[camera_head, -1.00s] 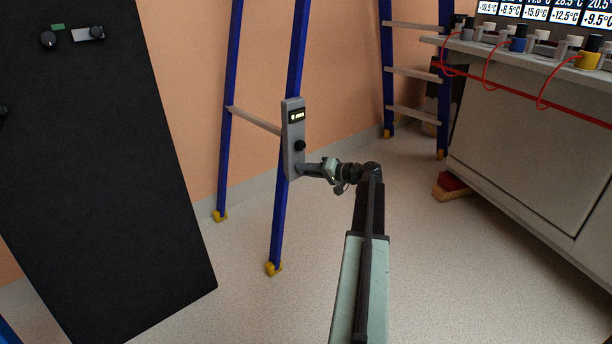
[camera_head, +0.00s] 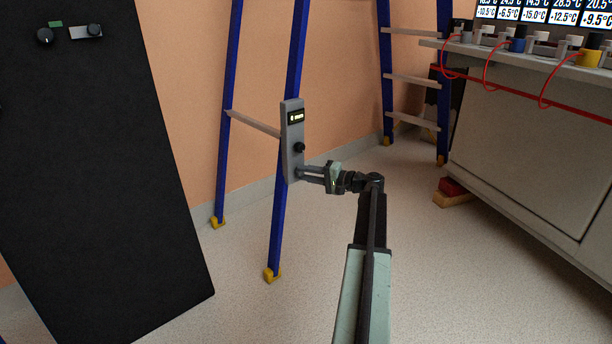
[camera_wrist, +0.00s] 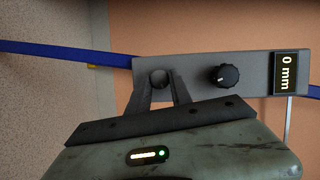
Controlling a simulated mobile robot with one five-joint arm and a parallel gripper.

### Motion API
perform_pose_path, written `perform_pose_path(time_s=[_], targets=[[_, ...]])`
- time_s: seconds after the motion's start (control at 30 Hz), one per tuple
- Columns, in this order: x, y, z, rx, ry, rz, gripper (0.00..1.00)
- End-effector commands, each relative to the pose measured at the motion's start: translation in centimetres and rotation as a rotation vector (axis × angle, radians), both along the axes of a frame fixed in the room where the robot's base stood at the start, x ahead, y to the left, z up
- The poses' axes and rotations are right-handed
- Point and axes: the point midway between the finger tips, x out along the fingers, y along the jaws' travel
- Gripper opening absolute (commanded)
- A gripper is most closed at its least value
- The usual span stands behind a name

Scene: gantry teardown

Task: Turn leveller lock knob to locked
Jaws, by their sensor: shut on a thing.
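The leveller is a grey upright box (camera_head: 291,130) on the blue ladder leg. It also shows lying sideways in the wrist view (camera_wrist: 195,74). My gripper (camera_head: 302,173) is at the box's lower end. In the wrist view my gripper (camera_wrist: 161,82) has its two fingers on either side of a round dark knob (camera_wrist: 159,77), shut on it. I take this for the leveller lock knob; no label or lock mark is readable. A second, ribbed black knob (camera_wrist: 223,75) with a light pointer line sits between it and the display (camera_wrist: 286,73) reading "0 mm", clear of the fingers.
Blue ladder legs (camera_head: 229,117) stand around the box, with a rung (camera_head: 255,124) behind it. A black panel (camera_head: 95,170) is at left. A grey bench (camera_head: 535,130) with red cables is at right. The floor between is clear.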

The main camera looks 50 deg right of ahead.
Motion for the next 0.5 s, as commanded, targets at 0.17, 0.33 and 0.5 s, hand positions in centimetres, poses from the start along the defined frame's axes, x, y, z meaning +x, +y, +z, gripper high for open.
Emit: perform_pose_path(time_s=[0.17,0.33,0.5], targets=[[0.00,0.00,-0.03,0.000,0.001,0.000,0.00],[0.01,0.01,-0.02,-0.001,0.001,0.000,0.47],[0.00,0.00,-0.01,-0.001,0.001,0.000,0.47]])
